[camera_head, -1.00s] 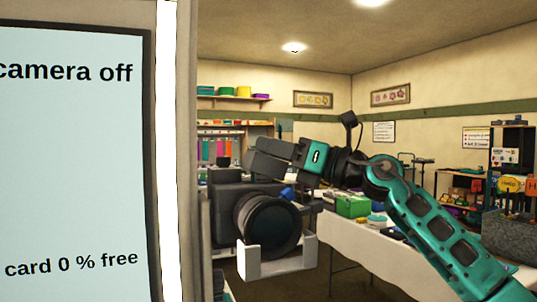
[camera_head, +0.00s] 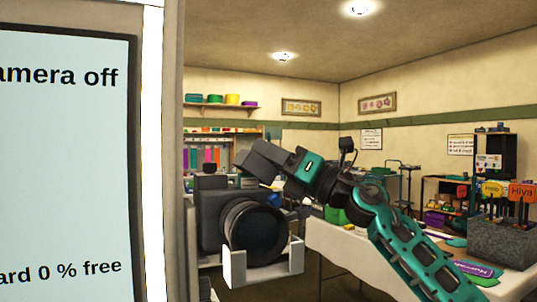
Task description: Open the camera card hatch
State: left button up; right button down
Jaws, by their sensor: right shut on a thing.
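A black camera (camera_head: 212,215) with a large round lens (camera_head: 256,232) stands in a pale bracket (camera_head: 262,268) left of centre. A small blue part (camera_head: 272,200) shows at its upper right, beside the lens. The card hatch cannot be made out. My right gripper (camera_head: 252,160) reaches in from the right above the camera's upper right side. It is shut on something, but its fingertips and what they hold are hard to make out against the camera. A screen (camera_head: 65,170) at the left reads "amera off" and "ard 0 % free", cut by the picture edge. My left gripper is out of view.
A white-covered table (camera_head: 345,250) with props stands at the right behind my right arm. A grey box (camera_head: 500,243) with signs stands on its right part. Shelves with coloured items line the back wall. The screen's frame stands close to the camera's left.

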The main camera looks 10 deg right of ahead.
jog(key=c, duration=1.1)
grip_release()
jog(key=b+v, duration=0.2)
jog(key=v, duration=1.1)
